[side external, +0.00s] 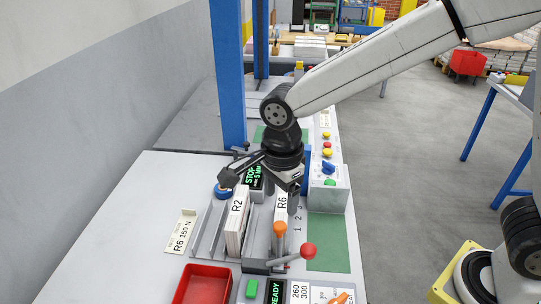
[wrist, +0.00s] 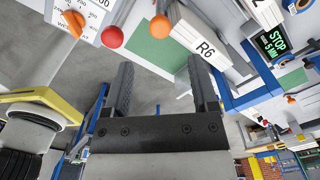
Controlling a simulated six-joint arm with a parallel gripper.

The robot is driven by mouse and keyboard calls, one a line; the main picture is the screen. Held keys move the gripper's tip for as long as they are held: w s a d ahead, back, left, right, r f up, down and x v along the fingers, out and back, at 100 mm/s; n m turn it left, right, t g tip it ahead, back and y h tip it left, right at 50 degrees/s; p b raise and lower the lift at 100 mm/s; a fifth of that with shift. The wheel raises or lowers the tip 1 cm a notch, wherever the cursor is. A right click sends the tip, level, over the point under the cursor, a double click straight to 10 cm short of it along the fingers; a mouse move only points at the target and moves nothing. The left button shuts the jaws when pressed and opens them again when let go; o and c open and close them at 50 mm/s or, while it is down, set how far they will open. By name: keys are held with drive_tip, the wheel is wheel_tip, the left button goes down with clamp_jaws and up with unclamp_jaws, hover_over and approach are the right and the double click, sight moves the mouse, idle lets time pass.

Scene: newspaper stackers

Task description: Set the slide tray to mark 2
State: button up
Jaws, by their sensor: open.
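A scale with numbers (side external: 298,219) is printed on the bench beside the white R6 stack (side external: 282,203); the digits are small. An orange knob (side external: 279,229) stands at the front of the R6 stack, and a red ball lever (side external: 308,250) is just in front and right of it. Which part is the slide tray, and its mark, I cannot tell. My gripper (wrist: 161,75) is open and empty, partly hidden in the side view by my wrist above the R6 stack. In the wrist view the orange knob (wrist: 160,27) and the R6 stack (wrist: 198,38) lie beyond the fingers.
A white R2 stack (side external: 237,222) stands between grey dividers on the left. A red bin (side external: 203,285) and a green button (side external: 251,289) are at the front. A blue post (side external: 228,75) rises behind. A green mat (side external: 328,243) lies clear at right. A display (wrist: 271,42) reads STOP.

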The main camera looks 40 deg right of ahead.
sight(280, 225)
drive_tip(key=shift+f, duration=3.75)
clamp_jaws()
